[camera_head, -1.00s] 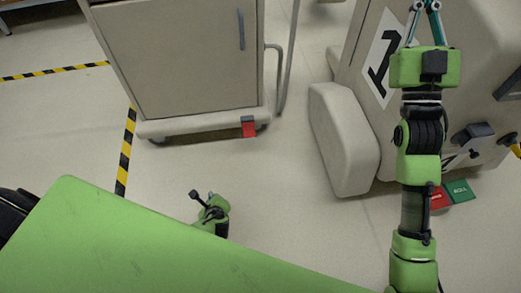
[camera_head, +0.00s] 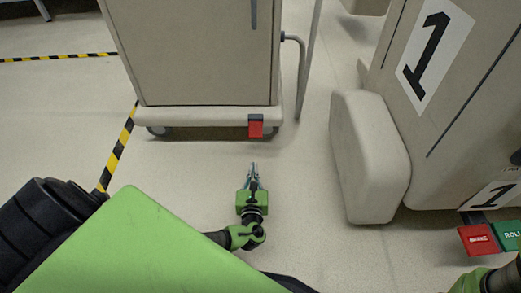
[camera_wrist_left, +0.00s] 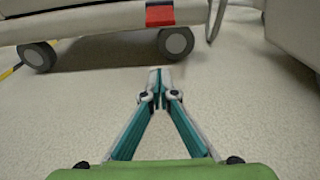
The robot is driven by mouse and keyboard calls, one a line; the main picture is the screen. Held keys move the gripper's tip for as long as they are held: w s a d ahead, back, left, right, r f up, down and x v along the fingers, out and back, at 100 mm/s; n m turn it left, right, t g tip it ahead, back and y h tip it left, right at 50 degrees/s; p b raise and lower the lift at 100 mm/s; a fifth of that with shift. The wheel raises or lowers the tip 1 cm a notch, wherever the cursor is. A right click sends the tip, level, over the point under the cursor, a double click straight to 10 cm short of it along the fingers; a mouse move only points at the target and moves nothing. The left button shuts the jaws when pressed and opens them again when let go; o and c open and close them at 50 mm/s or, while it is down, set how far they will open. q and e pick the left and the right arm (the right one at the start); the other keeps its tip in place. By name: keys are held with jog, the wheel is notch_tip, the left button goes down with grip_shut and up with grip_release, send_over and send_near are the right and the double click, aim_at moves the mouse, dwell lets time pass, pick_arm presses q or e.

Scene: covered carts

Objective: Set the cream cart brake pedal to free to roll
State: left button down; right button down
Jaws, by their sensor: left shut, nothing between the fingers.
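The cream cart (camera_head: 190,60) stands at the upper middle, its low base on dark wheels. Its pedal (camera_head: 256,130), red with a dark upper part, is at the right of the base's front edge. The pedal also shows at the top of the left wrist view (camera_wrist_left: 160,15). My left gripper (camera_head: 253,168) is shut and empty, low over the floor in front of the pedal and apart from it. Its fingertips (camera_wrist_left: 154,78) meet below the pedal in the left wrist view. My right gripper is out of view; only a piece of green arm shows at the bottom right.
A large beige unit (camera_head: 455,120) marked 1 stands at the right, with a red BRAKE pedal (camera_head: 476,239) and a green ROLL pedal (camera_head: 508,235). Its rounded block (camera_head: 370,160) sticks out toward the cart. Yellow-black tape (camera_head: 118,150) runs at the left. Floor before the cart is clear.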

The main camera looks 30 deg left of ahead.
aim_at(255, 130)
pick_arm(q)
jog(key=shift+r, duration=0.1)
jog(key=shift+w+a+f+b, duration=0.25)
jog(key=shift+w+b, duration=0.1)
jog(key=shift+w, duration=0.1)
jog(key=b+x, duration=0.6)
jog(key=x, duration=0.3)
jog(key=shift+w+f, duration=0.15)
jog(key=shift+w, duration=0.05)
jog(key=r, duration=0.2)
jog(key=s+r, duration=0.1)
jog(key=r, duration=0.1)
jog(key=shift+d+r, duration=0.25)
